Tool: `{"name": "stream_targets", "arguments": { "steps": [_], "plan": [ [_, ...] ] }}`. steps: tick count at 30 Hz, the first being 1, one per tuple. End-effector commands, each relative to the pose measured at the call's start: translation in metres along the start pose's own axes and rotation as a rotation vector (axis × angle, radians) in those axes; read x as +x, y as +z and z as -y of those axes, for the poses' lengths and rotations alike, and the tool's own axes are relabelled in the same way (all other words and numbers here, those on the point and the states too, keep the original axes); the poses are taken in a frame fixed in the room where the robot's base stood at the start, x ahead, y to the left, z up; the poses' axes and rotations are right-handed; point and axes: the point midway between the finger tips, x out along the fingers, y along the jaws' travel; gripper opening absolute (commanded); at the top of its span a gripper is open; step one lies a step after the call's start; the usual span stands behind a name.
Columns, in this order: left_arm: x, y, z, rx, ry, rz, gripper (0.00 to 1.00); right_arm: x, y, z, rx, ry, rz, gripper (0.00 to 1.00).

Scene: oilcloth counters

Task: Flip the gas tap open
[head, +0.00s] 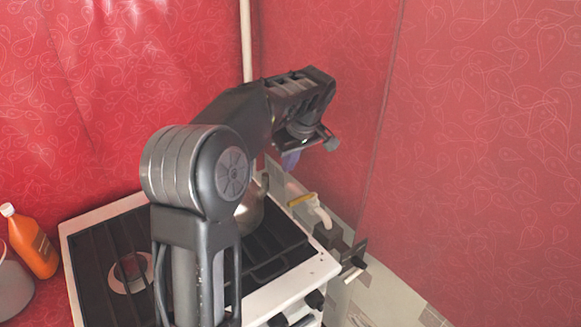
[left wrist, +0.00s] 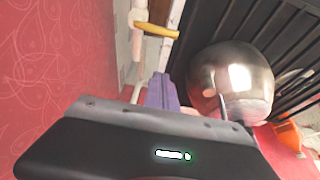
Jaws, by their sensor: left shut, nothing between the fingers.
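The gas tap's yellow lever (head: 301,199) sits on a white pipe behind the stove's right side. The lever lies crosswise to the pipe, and it also shows near the top of the left wrist view (left wrist: 157,30). My left gripper (head: 290,160) is above and behind the stove, with its purple fingertips pointing down. In the left wrist view the purple fingers (left wrist: 162,92) are together and empty, below the lever in the picture and apart from it. My right gripper is not in view.
A shiny metal kettle (head: 248,214) stands on the white stove (head: 285,290) close to the tap, and beside my fingers in the left wrist view (left wrist: 232,82). Red patterned walls (head: 480,130) close the corner. An orange bottle (head: 32,243) stands at the far left.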

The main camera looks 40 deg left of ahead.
Motion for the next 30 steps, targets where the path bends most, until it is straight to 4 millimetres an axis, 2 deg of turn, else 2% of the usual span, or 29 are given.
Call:
{"name": "stream_targets", "arguments": {
  "steps": [13, 18, 21, 30],
  "plan": [
    [0.083, 0.0, 0.001, 0.0, -0.005, 0.002, 0.0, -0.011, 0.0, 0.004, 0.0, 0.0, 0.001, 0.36],
    [0.078, 0.025, 0.0, 0.004, 0.0, 0.002, 0.0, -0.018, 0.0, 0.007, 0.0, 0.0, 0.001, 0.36],
    [0.078, 0.034, 0.0, 0.003, 0.0, 0.001, 0.0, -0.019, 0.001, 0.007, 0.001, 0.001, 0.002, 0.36],
    [0.078, 0.04, 0.0, 0.0, 0.0, 0.0, 0.0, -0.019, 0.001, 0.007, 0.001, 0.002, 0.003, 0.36]
  ]
}}
